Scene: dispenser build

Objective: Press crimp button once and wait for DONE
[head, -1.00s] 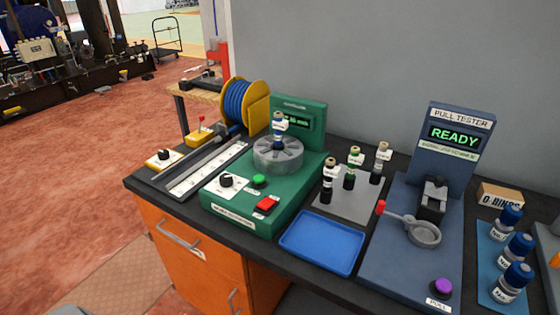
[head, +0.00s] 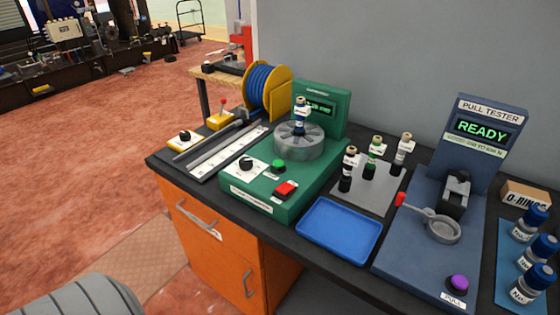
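The green crimping machine (head: 262,197) stands on the bench, with a round grey die head (head: 299,142) on top. A bottle-like fitting (head: 300,113) with a blue band and white label stands upright at the die head's centre. Its small display (head: 320,107) has green text too small to read. Nothing touches these controls. Neither of my grippers is in view.
A blue tray (head: 339,230) lies empty right of the machine. Behind it, several fittings stand on a grey plate (head: 378,196). The pull tester (head: 430,250) reads READY. A yellow spool of blue hose (head: 284,92) stands behind left. Blue-capped bottles (head: 532,223) stand far right.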

